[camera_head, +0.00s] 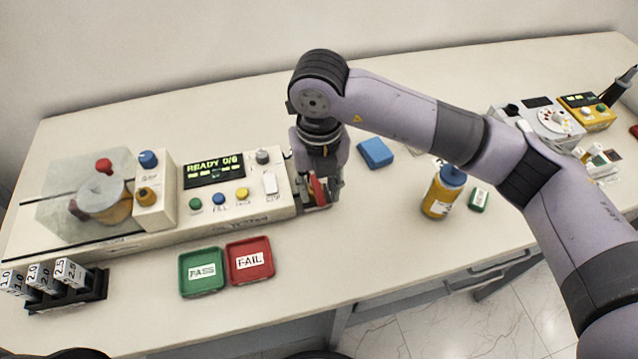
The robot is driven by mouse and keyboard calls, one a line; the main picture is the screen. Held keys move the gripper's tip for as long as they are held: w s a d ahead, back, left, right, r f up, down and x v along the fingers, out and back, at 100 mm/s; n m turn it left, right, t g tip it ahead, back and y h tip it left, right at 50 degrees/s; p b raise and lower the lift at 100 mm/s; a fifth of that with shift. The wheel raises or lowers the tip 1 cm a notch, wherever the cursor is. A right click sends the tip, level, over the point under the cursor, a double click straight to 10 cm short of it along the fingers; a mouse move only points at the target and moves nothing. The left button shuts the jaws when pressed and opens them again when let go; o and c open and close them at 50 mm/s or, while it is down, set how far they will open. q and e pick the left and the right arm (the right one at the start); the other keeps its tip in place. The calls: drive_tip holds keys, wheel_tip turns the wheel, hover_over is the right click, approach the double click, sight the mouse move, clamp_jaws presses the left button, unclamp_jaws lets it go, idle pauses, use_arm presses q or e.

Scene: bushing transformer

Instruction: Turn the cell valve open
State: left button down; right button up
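The oil tester (120,237) is a long cream unit with a display reading "READY 0/6". At its left is a clear-covered cell (85,195) with a red knob (103,165) on top. My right gripper (320,195) points down at the right end of the tester, close against it. A red part (318,188), perhaps the cell valve's handle, shows at its fingers. The gripper hides most of this part, so I cannot tell whether the fingers are closed on it. My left gripper is not in view.
A green PASS tray (202,291) and red FAIL tray (250,279) lie in front of the tester. A black rack (75,295) stands at front left. A blue block (375,153) and a yellow bottle (442,195) with blue cap are right of the gripper. Instruments (545,125) stand farther right.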

sight(319, 193)
drive_tip(key=shift+r, duration=0.1)
wheel_tip(319, 193, up, 12)
idle(0.5)
drive_tip(key=shift+s+f, duration=0.1)
drive_tip(key=shift+f, duration=0.1)
idle(0.3)
